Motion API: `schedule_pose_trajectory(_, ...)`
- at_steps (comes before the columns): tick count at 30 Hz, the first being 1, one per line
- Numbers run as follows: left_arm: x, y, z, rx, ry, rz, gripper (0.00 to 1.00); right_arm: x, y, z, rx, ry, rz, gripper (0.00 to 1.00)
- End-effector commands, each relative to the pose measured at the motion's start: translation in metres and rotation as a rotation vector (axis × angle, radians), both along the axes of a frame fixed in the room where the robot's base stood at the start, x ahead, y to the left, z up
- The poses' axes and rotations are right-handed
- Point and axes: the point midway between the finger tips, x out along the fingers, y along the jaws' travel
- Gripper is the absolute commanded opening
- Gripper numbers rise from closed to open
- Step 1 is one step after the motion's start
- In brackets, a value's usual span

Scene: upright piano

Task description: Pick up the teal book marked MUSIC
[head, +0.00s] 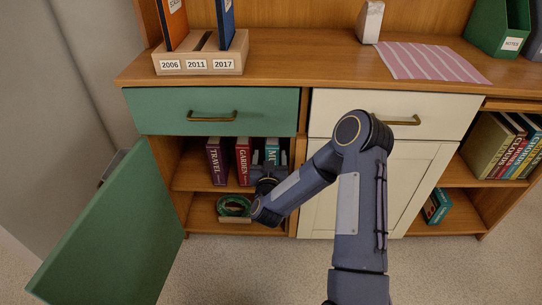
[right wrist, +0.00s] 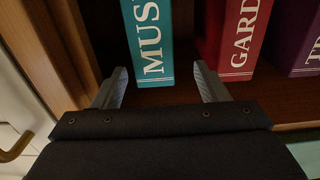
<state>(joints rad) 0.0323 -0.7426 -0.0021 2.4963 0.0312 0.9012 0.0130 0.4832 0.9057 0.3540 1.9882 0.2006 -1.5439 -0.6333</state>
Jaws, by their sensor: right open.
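The teal book marked MUSIC (head: 272,146) stands upright on the upper shelf of the open cupboard, at the right end of a row of books. Its spine fills the upper middle of the right wrist view (right wrist: 150,42), where the letters MUS show. My right gripper (head: 271,164) is at the front of that shelf and hides the lower part of the book in the head view. In the right wrist view, the open gripper's fingers (right wrist: 161,72) lie to either side of the spine's lower end, with nothing between them gripped. My left gripper is not in view.
The red GARDEN book (head: 243,162) stands beside the teal one, close to one finger in the right wrist view. The purple TRAVEL book (head: 216,162) is farther left. The green door (head: 115,235) hangs open. A green coil (head: 233,205) lies on the shelf below.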

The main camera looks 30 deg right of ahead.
Motion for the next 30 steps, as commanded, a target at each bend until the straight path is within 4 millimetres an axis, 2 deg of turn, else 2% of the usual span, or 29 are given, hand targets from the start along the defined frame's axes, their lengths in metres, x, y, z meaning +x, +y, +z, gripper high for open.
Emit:
schedule_pose_trajectory(6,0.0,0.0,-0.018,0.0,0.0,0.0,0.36,0.022,-0.025,-0.006,0.0,-0.004,-0.004,0.67)
schedule_pose_trajectory(10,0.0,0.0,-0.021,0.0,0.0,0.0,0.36,0.036,-0.031,-0.004,0.0,-0.002,-0.001,0.67)
schedule_pose_trajectory(19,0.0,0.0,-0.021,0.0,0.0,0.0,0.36,0.04,-0.033,-0.003,0.001,0.0,0.002,0.67)
schedule_pose_trajectory(30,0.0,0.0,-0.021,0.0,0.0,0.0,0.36,0.04,-0.033,-0.003,0.001,0.0,0.002,0.19)
